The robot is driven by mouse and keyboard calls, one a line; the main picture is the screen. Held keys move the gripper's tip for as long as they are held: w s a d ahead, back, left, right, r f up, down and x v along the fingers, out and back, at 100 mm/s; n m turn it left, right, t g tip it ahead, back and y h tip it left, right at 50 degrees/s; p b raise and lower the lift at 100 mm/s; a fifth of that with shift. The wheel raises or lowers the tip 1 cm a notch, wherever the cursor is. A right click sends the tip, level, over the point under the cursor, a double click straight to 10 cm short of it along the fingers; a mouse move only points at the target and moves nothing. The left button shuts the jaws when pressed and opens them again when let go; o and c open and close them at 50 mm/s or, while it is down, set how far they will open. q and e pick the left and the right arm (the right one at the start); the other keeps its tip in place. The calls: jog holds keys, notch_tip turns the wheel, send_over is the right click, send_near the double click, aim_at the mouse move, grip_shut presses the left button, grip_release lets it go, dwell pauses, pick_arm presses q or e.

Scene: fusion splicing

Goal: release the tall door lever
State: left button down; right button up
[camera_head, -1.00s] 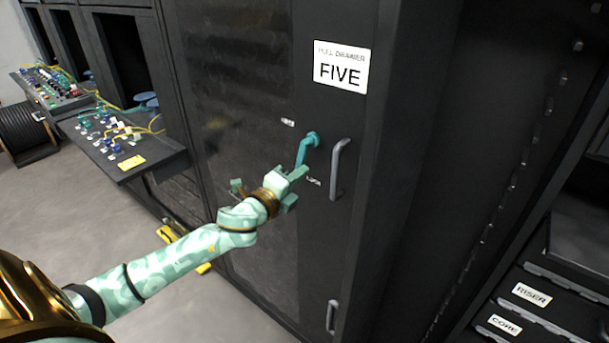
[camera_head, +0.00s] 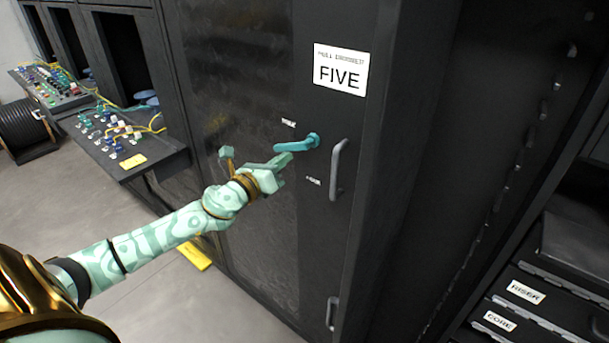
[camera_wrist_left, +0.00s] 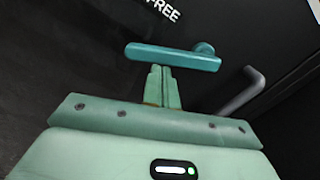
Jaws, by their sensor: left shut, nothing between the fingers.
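The teal door lever (camera_head: 296,145) is on the tall dark cabinet door (camera_head: 245,200). Its arm points left from its pivot, close to level. It also shows in the left wrist view (camera_wrist_left: 172,56), lying across the picture with its pivot at the right. My left gripper (camera_head: 287,161) is shut and empty, with its fingertips just under the lever's arm. In the left wrist view its closed fingers (camera_wrist_left: 160,75) meet the lever's underside in the picture; I cannot tell whether they press on it. My right gripper is not in view.
A grey fixed door handle (camera_head: 338,168) stands right of the lever. A small label reading FREE (camera_wrist_left: 162,9) is above the lever. A white sign reading FIVE (camera_head: 340,70) is higher up. A shelf with connectors (camera_head: 125,150) juts out at the left.

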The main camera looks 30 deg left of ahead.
pick_arm(q)
jog(key=shift+a+r+m, duration=0.25)
jog(key=shift+r+m, duration=0.05)
jog(key=shift+m, duration=0.35)
jog(key=shift+a+r+m, duration=0.2)
jog(key=shift+r+m, duration=0.1)
jog(key=shift+m, duration=0.35)
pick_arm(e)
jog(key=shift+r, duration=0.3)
